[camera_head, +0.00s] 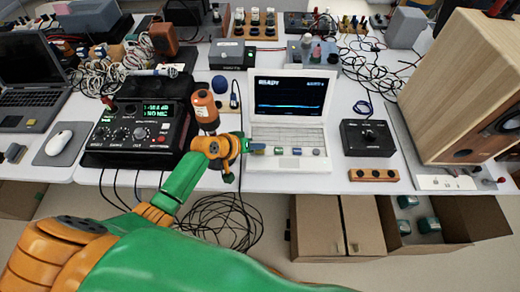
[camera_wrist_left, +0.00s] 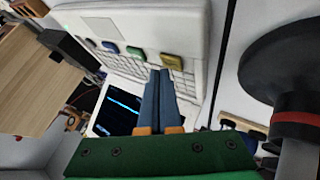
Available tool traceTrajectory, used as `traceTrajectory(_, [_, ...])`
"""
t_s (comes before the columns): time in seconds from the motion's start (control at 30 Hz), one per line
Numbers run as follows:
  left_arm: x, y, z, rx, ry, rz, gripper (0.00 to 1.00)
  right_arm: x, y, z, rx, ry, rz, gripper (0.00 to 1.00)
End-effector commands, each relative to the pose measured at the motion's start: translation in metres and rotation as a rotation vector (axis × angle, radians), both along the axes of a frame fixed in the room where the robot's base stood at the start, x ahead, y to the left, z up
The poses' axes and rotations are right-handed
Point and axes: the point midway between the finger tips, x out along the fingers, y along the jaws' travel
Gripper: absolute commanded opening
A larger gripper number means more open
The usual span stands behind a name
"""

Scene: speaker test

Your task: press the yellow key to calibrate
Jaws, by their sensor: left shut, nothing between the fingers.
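A white laptop-like device (camera_head: 268,132) stands open on the table, its dark screen (camera_head: 288,96) showing "READY" and a blue line. A row of coloured keys runs along its front edge. In the left wrist view the yellow key (camera_wrist_left: 171,61) is at the row's end, beside a green key (camera_wrist_left: 133,52) and a blue key (camera_wrist_left: 110,46). My left gripper (camera_head: 257,149) is shut and empty at the left end of the row. In the wrist view its blue fingertips (camera_wrist_left: 160,72) are right by the yellow key; I cannot tell whether they touch it. My right gripper is not in view.
A black meter box (camera_head: 145,128) stands left of the device, with an orange cylinder (camera_head: 205,110) between them. A black box with a knob (camera_head: 368,137) and a wooden speaker (camera_head: 470,85) stand right. Cardboard boxes (camera_head: 337,225) lie below the table's front edge.

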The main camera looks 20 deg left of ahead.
Motion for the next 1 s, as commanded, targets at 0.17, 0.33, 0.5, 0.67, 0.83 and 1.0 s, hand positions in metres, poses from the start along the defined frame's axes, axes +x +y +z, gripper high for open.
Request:
traceTrajectory(0.17, [0.0001,0.0000,-0.0017,0.000,0.000,0.000,0.00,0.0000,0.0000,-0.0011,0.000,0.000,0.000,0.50])
traceTrajectory(0.33, [0.0000,0.0001,-0.0019,0.000,0.000,0.000,0.00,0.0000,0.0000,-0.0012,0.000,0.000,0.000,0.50])
traceTrajectory(0.5, [0.0001,0.0001,-0.0037,0.000,0.000,0.000,0.00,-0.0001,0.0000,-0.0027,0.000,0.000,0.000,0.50])
traceTrajectory(0.67, [0.0001,0.0001,-0.0057,0.000,0.000,0.000,0.00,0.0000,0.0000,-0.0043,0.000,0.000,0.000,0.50])
traceTrajectory(0.83, [0.0000,0.0001,-0.0078,0.000,0.000,0.000,0.00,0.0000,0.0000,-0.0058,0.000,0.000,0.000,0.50])
traceTrajectory(1.0, [0.0001,0.0001,-0.0099,0.000,0.000,0.000,0.00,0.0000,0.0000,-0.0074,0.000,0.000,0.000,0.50])
